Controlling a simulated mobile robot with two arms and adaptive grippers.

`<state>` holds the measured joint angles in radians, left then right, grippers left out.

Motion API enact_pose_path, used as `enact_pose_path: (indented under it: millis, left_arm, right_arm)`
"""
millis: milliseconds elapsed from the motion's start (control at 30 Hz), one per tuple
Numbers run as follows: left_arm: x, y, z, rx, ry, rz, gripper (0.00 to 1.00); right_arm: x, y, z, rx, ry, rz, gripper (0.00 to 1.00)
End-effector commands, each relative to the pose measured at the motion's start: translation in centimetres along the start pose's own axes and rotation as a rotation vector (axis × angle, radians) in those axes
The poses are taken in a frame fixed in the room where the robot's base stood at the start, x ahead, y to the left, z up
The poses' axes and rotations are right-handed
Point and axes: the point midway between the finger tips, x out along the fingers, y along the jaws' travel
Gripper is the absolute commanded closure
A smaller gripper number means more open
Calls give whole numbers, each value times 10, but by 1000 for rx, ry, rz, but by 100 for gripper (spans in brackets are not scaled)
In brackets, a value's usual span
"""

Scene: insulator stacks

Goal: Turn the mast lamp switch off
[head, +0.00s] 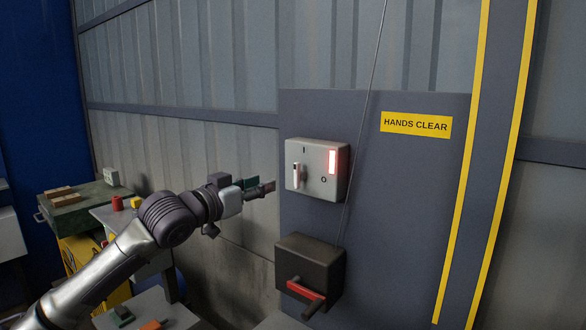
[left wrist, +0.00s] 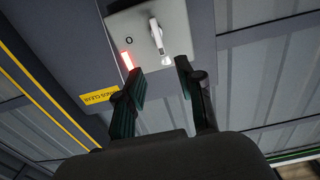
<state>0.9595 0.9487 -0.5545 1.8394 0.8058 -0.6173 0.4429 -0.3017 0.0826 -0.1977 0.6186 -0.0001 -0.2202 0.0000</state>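The mast lamp switch box (head: 308,180) is a light grey box on the dark wall panel, marked I and O. Its white switch lever (head: 296,175) stands upright on the I side. A red indicator (head: 332,161) glows at its right. The left wrist view shows the box (left wrist: 178,18), the lever (left wrist: 157,36) and the lit red strip (left wrist: 128,60). My left gripper (head: 268,187) is just left of the box, apart from the lever. In the left wrist view its fingers (left wrist: 160,82) are spread with nothing between them. My right gripper is not in view.
A dark box with a red-handled crank (head: 305,290) sits below the switch. A thin cable (head: 362,120) runs down past the switch box's right side. A yellow HANDS CLEAR sign (head: 416,124) is on the panel. A green case (head: 85,212) stands at left.

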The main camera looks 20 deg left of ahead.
Motion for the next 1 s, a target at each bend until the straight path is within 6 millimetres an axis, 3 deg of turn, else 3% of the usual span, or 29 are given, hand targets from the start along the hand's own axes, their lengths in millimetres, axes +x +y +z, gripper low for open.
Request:
enact_pose_path:
  millis: [300, 500, 700, 1000]
  left_arm:
    - [69, 1, -5, -1, 0, 0, 62]
    - [103, 0, -3, 0, 0, -1, 62]
    - [120, 0, -1, 1, 0, 0, 62]
    - [122, 0, 1, 2, 0, -1, 62]
  right_arm:
    - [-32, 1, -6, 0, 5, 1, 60]
    - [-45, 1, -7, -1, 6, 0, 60]
    - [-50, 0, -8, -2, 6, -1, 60]
    - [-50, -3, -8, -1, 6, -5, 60]
